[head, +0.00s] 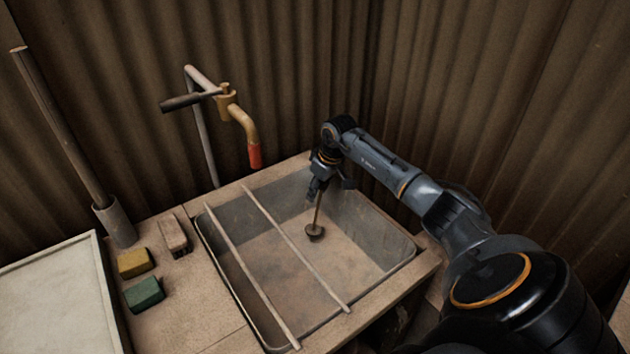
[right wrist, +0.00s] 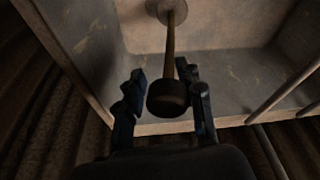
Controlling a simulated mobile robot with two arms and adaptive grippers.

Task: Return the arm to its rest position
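My right arm reaches over the sink (head: 372,285) from the right. My right gripper (head: 328,187) points down at the top of a thin wooden-handled tool (head: 318,212), which has a round dark foot on the sink floor. In the right wrist view, the tool's dark end knob (right wrist: 168,98) shows between the fingers of my gripper (right wrist: 163,88). The fingers are spread, with a gap on the left of the knob. The right finger looks very close to the knob; I cannot tell if they touch. My left gripper is not in view.
Two rods (head: 297,249) cross the sink. A tap (head: 240,120) with a red tip stands behind it. Left are a brush-like block (head: 173,236), a yellow block (head: 134,262), a green block (head: 144,293), a pole in a holder (head: 115,222) and a pale tray (head: 55,300). Corrugated walls stand close behind.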

